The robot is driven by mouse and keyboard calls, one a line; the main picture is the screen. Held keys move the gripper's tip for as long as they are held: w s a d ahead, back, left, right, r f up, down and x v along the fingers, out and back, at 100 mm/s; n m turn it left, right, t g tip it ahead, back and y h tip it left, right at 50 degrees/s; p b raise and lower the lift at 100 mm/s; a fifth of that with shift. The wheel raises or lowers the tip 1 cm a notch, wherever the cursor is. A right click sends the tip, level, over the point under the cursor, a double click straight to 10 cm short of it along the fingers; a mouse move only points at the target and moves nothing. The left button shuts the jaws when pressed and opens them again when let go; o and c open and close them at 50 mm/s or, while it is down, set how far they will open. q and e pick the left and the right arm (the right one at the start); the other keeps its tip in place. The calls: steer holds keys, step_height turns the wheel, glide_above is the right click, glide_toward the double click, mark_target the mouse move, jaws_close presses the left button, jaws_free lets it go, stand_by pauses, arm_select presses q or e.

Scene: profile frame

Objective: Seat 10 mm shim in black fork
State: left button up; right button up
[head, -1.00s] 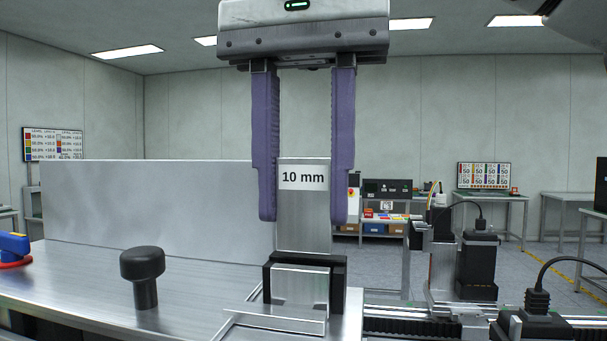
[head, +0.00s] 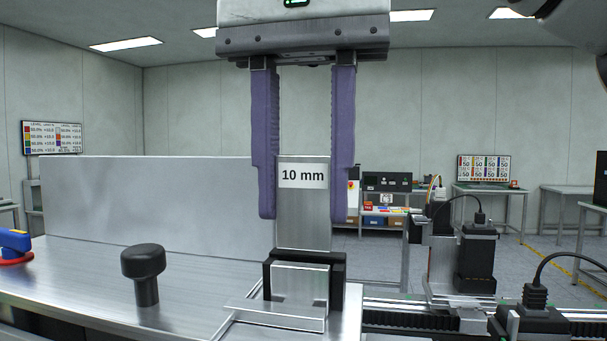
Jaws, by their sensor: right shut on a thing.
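The 10 mm shim (head: 303,222) is a flat upright metal plate with a white "10 mm" label near its top. My right gripper (head: 303,208) points straight down with its two purple fingers on either side of the shim, shut on it. The black fork (head: 338,285) stands on the metal bench directly below. The shim's lower edge meets the fork's top, or passes behind its front; a metal block (head: 300,283) at the fork's front hides how deep it sits. My left gripper is not in view.
A black knob (head: 144,274) stands on the metal bench (head: 80,280) left of the fork. A tall metal plate (head: 150,203) rises behind it. A blue and red part (head: 14,245) lies at the far left. Right of the fork are a rail and black motor units (head: 477,258) with cables.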

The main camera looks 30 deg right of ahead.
mark_target(304, 251)
steer(key=shift+f+b, duration=1.35)
steer(key=shift+f, duration=0.55)
steer(key=shift+r, duration=0.1)
stand_by(0.4)
steer(key=shift+r+p, duration=0.2)
steer(key=shift+p, duration=0.35)
steer(key=shift+r, duration=0.15)
steer(key=shift+p, duration=0.6)
stand_by(0.5)
steer(key=shift+p, duration=0.3)
stand_by(0.4)
